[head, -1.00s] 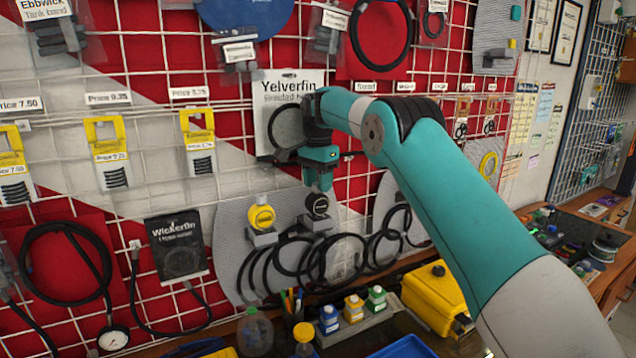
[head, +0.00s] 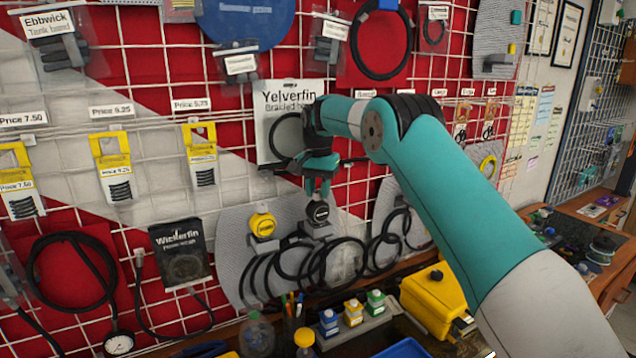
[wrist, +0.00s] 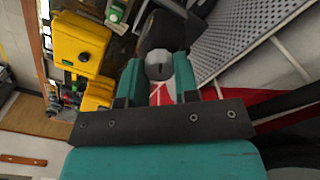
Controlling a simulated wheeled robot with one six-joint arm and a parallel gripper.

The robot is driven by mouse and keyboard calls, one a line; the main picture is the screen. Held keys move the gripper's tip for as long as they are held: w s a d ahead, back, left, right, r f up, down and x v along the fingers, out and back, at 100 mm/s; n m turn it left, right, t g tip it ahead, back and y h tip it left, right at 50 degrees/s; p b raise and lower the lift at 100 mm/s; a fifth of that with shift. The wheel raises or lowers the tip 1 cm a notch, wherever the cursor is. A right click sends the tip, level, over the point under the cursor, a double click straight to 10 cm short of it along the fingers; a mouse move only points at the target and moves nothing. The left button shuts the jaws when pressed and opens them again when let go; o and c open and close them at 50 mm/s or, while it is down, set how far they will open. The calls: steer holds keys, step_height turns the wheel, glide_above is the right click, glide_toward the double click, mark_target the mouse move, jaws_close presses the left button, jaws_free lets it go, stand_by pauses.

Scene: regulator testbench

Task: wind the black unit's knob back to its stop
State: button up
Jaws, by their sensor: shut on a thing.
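The black unit (head: 318,212) is mounted on the mesh wall, with a round dark face and a grey bracket under it. My gripper (head: 318,194) points down at it from above. In the wrist view the two teal fingers (wrist: 158,78) stand on either side of a grey round knob (wrist: 158,66) with a dark slot mark. The fingers are shut on this knob. The black body (wrist: 162,32) shows beyond it. In the head view the fingers hide the knob.
A yellow unit (head: 262,224) sits close to the left of the black one. Black hoses (head: 320,262) hang below both. Small bottles (head: 352,312) and a yellow case (head: 435,298) stand on the bench. A Yelverfin pack (head: 285,110) hangs behind my wrist.

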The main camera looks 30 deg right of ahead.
steer(key=n+p, duration=0.1)
steer(key=n, duration=0.2)
steer(key=shift+r+n+p, duration=0.15)
steer(key=shift+n+p, duration=0.2)
steer(key=shift+n, duration=0.05)
steer(key=shift+a+n+p, duration=0.1)
steer(key=shift+n+p, duration=0.35)
steer(key=shift+n, duration=1.35)
steer(key=o, duration=0.9)
steer(key=shift+o, duration=0.2)
